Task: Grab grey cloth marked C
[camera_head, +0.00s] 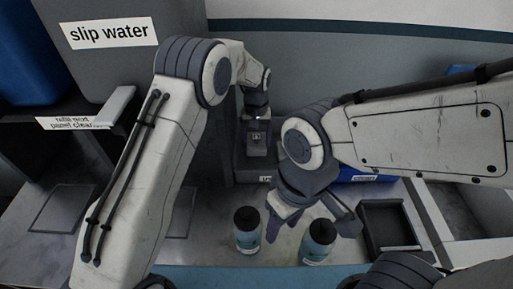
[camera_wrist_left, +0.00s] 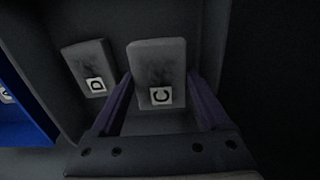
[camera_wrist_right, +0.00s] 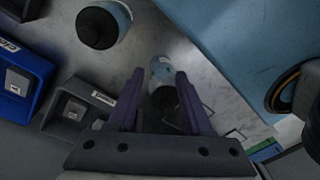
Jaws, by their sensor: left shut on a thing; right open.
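The grey cloth marked C (camera_wrist_left: 160,55) is a flat, rounded block shape with a white label, in a dark bin in the left wrist view. My left gripper (camera_head: 256,122) reaches down into the dark bin at the back centre. Its purple fingers (camera_wrist_left: 158,85) are shut on the cloth marked C, one on each side. A similar grey cloth marked D (camera_wrist_left: 88,68) lies just left of it, outside the fingers. My right gripper (camera_head: 306,218) is open and empty above the bench, over the bottles. It also shows in the right wrist view (camera_wrist_right: 160,78).
Two dark-capped bottles, one left (camera_head: 247,232) and one right (camera_head: 319,242), stand on the bench below my right gripper. A blue bin (camera_wrist_right: 18,78) and a grey bin (camera_wrist_right: 75,108) stand side by side. A black tray (camera_head: 388,246) is at the right.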

